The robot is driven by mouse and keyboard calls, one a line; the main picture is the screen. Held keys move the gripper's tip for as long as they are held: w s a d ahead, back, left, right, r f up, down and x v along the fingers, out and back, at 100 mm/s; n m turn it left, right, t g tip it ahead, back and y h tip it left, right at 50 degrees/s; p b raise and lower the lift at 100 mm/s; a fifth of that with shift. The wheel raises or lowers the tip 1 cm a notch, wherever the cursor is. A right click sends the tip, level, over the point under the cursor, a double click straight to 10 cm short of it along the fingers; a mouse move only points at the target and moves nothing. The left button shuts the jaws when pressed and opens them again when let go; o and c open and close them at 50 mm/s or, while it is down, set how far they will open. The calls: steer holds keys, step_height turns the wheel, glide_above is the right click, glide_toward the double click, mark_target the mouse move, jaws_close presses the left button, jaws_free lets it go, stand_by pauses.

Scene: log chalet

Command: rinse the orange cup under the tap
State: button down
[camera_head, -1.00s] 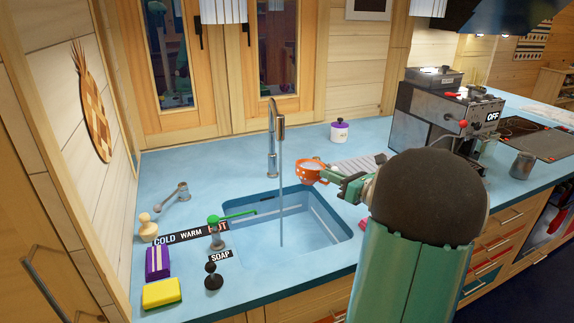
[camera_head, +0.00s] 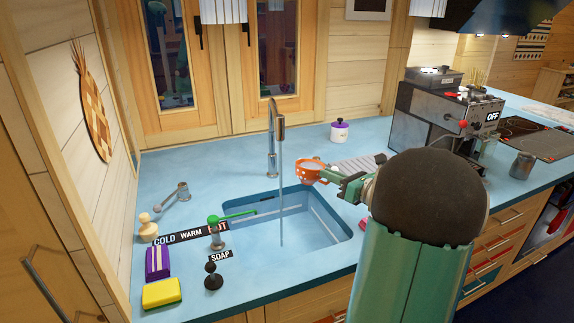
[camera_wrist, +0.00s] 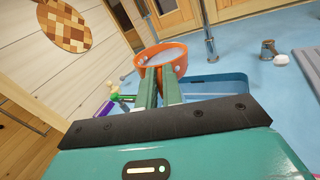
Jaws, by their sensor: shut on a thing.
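The orange cup (camera_head: 309,172) is held in my gripper (camera_head: 326,177) at the right rim of the sink, to the right of the water stream. In the wrist view the orange cup (camera_wrist: 164,58) sits between the two green fingers of my gripper (camera_wrist: 161,82), with its round opening showing. The tap (camera_head: 273,140) stands behind the sink (camera_head: 335,232), and a thin stream of water (camera_head: 281,195) falls from it into the basin. The cup and the stream are apart. The green-topped lever (camera_head: 216,232) stands by the COLD WARM HOT label (camera_head: 190,235).
A soap pump (camera_head: 213,276), a yellow sponge (camera_head: 161,293) and a purple packet (camera_head: 158,262) stand left of the sink. A ribbed drying mat (camera_head: 358,165) and a coffee machine (camera_head: 440,115) are at the right. The counter behind the sink is mostly clear.

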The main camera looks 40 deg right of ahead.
steer(key=s+r, duration=0.4)
steer(key=s, duration=0.1)
steer(key=shift+d, duration=0.2)
stand_by(0.4)
stand_by(0.7)
